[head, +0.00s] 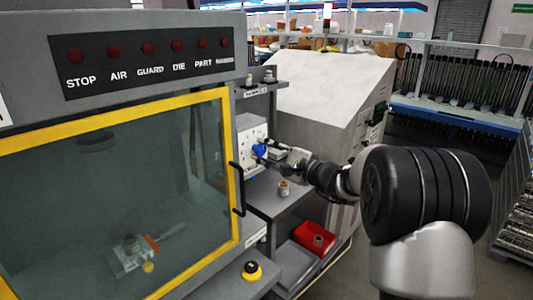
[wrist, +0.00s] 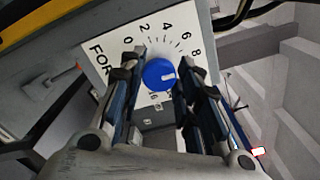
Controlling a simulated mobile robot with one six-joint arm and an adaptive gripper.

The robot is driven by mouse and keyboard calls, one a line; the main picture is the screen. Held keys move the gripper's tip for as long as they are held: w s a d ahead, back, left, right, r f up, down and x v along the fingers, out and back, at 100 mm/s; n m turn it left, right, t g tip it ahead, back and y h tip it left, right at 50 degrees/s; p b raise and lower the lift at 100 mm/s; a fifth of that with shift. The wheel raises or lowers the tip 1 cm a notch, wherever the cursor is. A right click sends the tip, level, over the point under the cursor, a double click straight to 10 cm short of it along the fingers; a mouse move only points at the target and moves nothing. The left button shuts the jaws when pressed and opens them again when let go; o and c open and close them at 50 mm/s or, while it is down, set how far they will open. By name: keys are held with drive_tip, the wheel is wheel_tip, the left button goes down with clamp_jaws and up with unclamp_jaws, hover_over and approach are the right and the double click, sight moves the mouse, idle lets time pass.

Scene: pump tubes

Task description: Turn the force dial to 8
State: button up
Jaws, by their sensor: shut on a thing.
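The force dial is a blue knob (wrist: 157,75) on a white plate (wrist: 100,55) with the printed numbers 0, 2, 4, 6 and 8 in an arc. The right finger hides the scale below the 8, so the exact reading cannot be told. My gripper (wrist: 162,78) is shut on the knob, with one dark finger on each side. In the head view, the blue knob (head: 259,149) is partly hidden by my gripper (head: 267,154), which reaches it from the right.
A machine with a yellow-framed window (head: 237,190) and a black handle (head: 238,190) stands close on the left. A small shelf under the dial holds a small part (head: 283,188). A red bin (head: 314,239) and a yellow-and-black button (head: 252,270) are lower down.

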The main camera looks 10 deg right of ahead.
drive_tip(key=shift+n, duration=0.3)
drive_tip(key=o, duration=1.1)
drive_tip(key=shift+c, duration=0.2)
drive_tip(key=v, duration=1.2)
